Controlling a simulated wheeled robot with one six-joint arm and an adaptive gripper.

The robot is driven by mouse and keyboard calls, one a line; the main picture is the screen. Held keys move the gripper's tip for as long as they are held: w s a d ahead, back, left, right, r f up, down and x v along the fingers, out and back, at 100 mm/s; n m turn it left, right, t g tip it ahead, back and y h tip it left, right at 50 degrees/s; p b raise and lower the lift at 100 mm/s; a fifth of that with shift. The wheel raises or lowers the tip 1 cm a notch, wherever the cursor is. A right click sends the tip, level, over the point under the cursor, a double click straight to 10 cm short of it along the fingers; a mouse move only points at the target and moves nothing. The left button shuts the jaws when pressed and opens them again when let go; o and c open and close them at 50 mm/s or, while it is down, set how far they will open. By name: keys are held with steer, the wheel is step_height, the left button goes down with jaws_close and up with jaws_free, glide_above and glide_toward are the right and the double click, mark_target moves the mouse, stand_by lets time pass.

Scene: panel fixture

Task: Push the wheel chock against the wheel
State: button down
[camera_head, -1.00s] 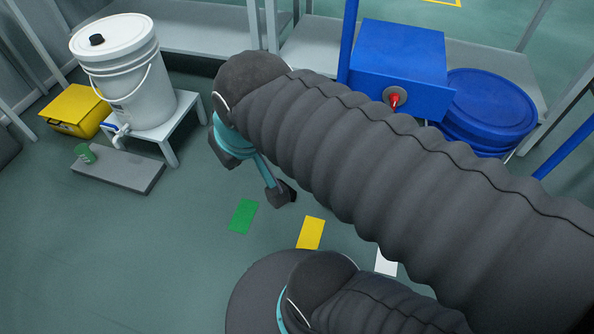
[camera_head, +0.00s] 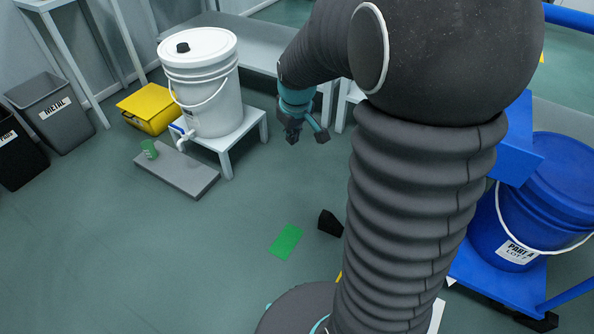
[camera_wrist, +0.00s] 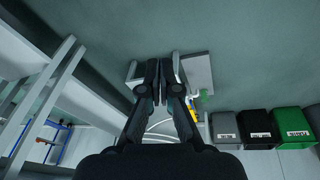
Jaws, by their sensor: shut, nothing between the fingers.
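A small black wedge, which looks like the wheel chock (camera_head: 329,222), sits on the green floor just right of a green floor patch, left of my arm. My gripper (camera_head: 293,136) is up and away from it in the head view, near the white bench. In the wrist view my gripper (camera_wrist: 159,70) has its two dark fingers together, with nothing between them. The chock does not show in the wrist view. The blue cart (camera_head: 515,285) stands at the right, with a dark part, possibly a wheel, low at its corner. My arm hides part of the cart.
A white bucket (camera_head: 203,85) stands on a small white stand, behind a grey slab (camera_head: 177,170) with a green cylinder. A yellow box (camera_head: 150,108) and bins (camera_head: 60,110) are further left. The floor at front left is clear.

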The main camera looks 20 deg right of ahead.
mark_target(327, 223)
steer(key=w+d+f+n+g, duration=0.1)
steer(key=w+d+f, duration=0.15)
steer(key=f, duration=0.45)
steer(key=w+d+f+n, duration=0.1)
steer(key=w+f, duration=0.2)
steer(key=f, duration=0.4)
steer(key=w+d+f+n+g, duration=0.1)
steer(key=w+d+f, duration=0.15)
steer(key=f, duration=0.45)
steer(key=shift+n+g, duration=0.5)
steer(key=shift+n, duration=0.3)
steer(key=d+f, duration=0.1)
steer(key=f, duration=0.9)
steer(key=d+f, duration=0.1)
steer(key=f, duration=0.8)
steer(key=d+f+b, duration=0.1)
steer(key=f, duration=0.9)
steer(key=shift+f, duration=0.35)
steer(key=shift+s+d, duration=1.05)
steer(key=shift+s, duration=0.05)
steer(key=shift+s+d, duration=0.3)
